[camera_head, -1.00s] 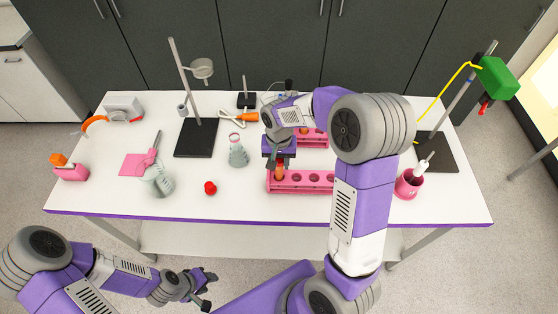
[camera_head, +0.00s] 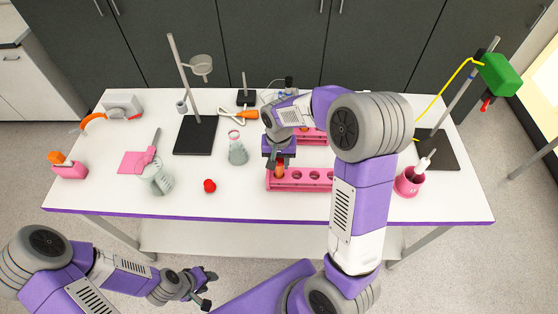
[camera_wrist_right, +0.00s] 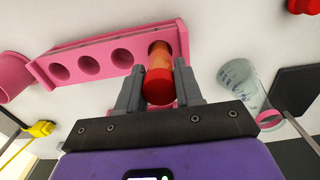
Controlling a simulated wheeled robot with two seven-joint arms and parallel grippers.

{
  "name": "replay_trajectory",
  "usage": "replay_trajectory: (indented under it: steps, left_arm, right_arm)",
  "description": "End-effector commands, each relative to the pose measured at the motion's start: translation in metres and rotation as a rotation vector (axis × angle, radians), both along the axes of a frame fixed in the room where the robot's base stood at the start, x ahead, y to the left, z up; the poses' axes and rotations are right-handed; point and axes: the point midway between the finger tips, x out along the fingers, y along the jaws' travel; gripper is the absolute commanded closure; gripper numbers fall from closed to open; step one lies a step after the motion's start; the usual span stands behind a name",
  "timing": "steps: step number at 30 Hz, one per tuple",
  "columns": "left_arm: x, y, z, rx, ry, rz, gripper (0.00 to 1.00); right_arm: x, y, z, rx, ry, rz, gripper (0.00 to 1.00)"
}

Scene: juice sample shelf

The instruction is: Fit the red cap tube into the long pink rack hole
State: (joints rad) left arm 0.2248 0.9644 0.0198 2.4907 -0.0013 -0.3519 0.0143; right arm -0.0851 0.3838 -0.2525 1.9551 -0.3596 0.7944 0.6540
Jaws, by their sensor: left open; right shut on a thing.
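The long pink rack (camera_head: 318,187) lies near the front edge of the table, with a row of round holes. In the right wrist view the rack (camera_wrist_right: 97,53) shows several holes, and the red cap tube (camera_wrist_right: 158,82) stands at its end hole. The tube's far end appears to be in that hole; how deep is hidden. My right gripper (camera_wrist_right: 159,90) is shut on the tube near its red cap, above the rack; it also shows in the head view (camera_head: 280,163). My left gripper (camera_head: 208,290) is open and empty, in front of the table and away from the rack.
A loose red cap (camera_head: 209,186) lies left of the rack. A second pink rack (camera_head: 313,136) is behind my right arm. A pink cup (camera_head: 408,182) stands at the right.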

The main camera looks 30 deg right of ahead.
Motion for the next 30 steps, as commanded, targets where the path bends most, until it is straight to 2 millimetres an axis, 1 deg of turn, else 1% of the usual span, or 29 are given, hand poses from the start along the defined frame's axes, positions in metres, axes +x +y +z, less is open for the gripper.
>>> replay_trajectory:
  steps: [30]
  left_arm:
    - [0.0, 0.0, -0.017, 0.0, 0.0, 0.0, 0.57]
  right_arm:
    - [0.0, 0.0, -0.021, 0.0, 0.0, 0.0, 0.95]
